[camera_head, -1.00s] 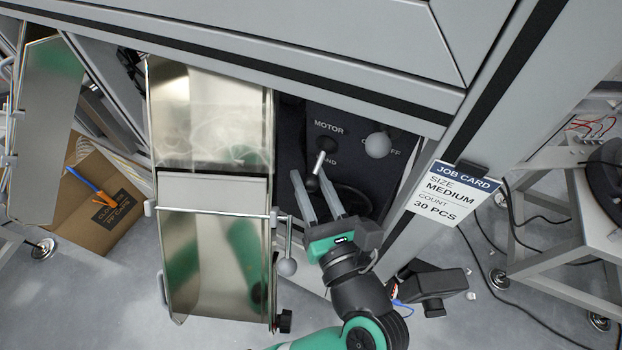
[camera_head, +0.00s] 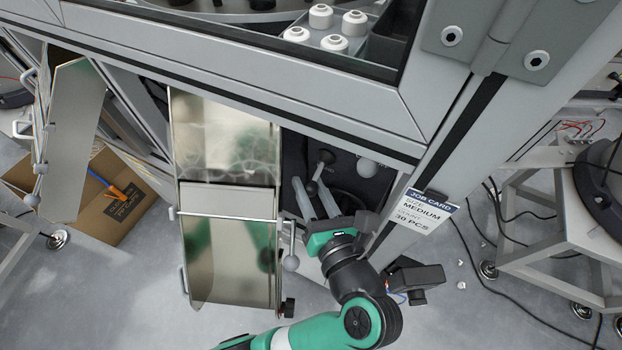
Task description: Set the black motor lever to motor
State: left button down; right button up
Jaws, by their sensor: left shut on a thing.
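The black motor lever (camera_head: 312,187) is on the dark control panel (camera_head: 345,170), a short metal rod with a black knob. Its rod runs from a pivot at the upper right down to the knob, on the side of the partly visible "HAND" label. The "MOTOR" label cannot be read now. My left gripper (camera_head: 311,186) reaches up from below, with its two pale fingers on either side of the knob, shut on it. The exact contact is too small to see. My right gripper is not in view.
A grey ball-ended lever (camera_head: 367,168) sits right of the black lever. A metal chute (camera_head: 228,240) with a ball-ended handle (camera_head: 291,263) stands close on the left. The cabinet beam (camera_head: 300,125) overhangs the panel. A job card (camera_head: 423,210) hangs at right.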

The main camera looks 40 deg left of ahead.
pick_arm(q)
jog(key=shift+r, duration=0.25)
jog(key=c, duration=0.6)
grip_release()
jog(key=shift+f, duration=0.15)
jog(key=shift+o, duration=0.2)
jog(key=v, duration=1.1)
jog(key=shift+s+d+p, duration=0.2)
jog(key=shift+p, duration=0.1)
jog(key=shift+c, duration=0.2)
